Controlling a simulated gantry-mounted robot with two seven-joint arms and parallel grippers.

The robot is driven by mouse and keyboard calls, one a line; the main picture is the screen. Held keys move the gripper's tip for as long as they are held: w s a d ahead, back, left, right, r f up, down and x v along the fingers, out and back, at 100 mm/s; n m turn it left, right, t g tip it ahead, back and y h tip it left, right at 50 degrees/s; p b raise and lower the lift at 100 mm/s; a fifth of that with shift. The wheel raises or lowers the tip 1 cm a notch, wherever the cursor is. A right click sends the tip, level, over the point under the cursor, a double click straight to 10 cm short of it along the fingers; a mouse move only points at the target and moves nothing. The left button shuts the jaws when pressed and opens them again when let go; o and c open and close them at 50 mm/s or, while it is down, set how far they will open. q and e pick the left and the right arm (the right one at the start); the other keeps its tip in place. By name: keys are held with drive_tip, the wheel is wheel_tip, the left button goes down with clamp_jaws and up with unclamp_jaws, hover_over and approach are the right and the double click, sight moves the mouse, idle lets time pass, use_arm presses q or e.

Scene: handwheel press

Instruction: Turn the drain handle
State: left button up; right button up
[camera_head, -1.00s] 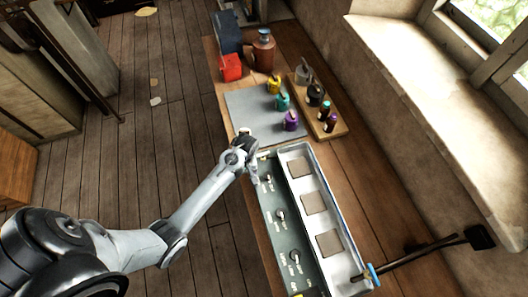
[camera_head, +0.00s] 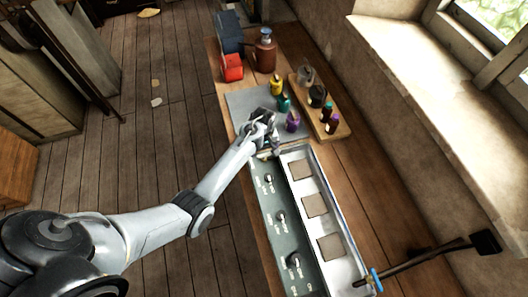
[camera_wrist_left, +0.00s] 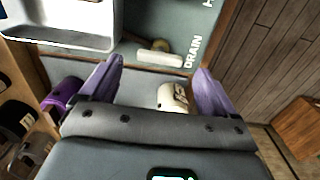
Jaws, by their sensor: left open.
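The drain handle is a short cream lever (camera_wrist_left: 160,58) beside the word DRAIN on the dark green panel (camera_wrist_left: 205,12) in the left wrist view. In the head view it is at the panel's far end, mostly hidden by my gripper. My left gripper (camera_head: 271,142) is over the panel's far end, by the grey mat. In the wrist view its two purple fingers (camera_wrist_left: 155,85) are spread, with the lever beyond them and not gripped. A cream cylinder (camera_wrist_left: 173,97) shows between the fingers; I cannot tell what it is. My right gripper is not in view.
Several knobs (camera_head: 281,218) line the panel, beside a pale tray (camera_head: 349,262) with brown squares. Yellow, teal and purple pots (camera_head: 292,123) stand on the grey mat (camera_head: 240,101), close to my gripper. A wooden board (camera_head: 341,128) holds bottles.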

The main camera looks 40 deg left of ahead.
sight(264, 155)
use_arm(q)
drive_tip(key=shift+f, duration=1.6)
drive_tip(key=c, duration=1.1)
drive_tip(key=shift+o, duration=0.2)
